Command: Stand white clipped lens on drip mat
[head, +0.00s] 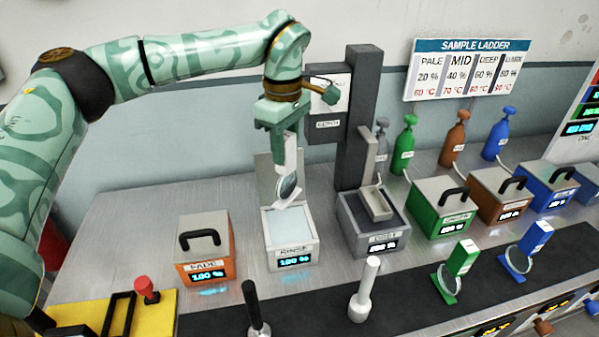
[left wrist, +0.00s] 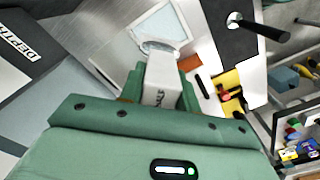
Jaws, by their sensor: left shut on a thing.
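My left gripper (head: 284,128) points down and is shut on the white clip (head: 290,155) of a round lens (head: 288,188). The lens hangs below the clip, tilted, above the open white rinse module (head: 293,245). In the left wrist view the white clip (left wrist: 160,82) sits between the green fingers and the lens (left wrist: 160,48) shows past its end. A dark strip, apparently the drip mat (head: 408,296), runs along the front of the bench. A green clipped lens (head: 457,265) and a blue clipped lens (head: 528,248) stand on it. My right gripper is not in view.
An orange fade module (head: 205,255) stands left of the rinse module. A dark post (head: 361,120) and a grey module (head: 374,225) stand right of it. A white post (head: 365,290) and black handle (head: 254,310) rise at the front; the strip between them is clear.

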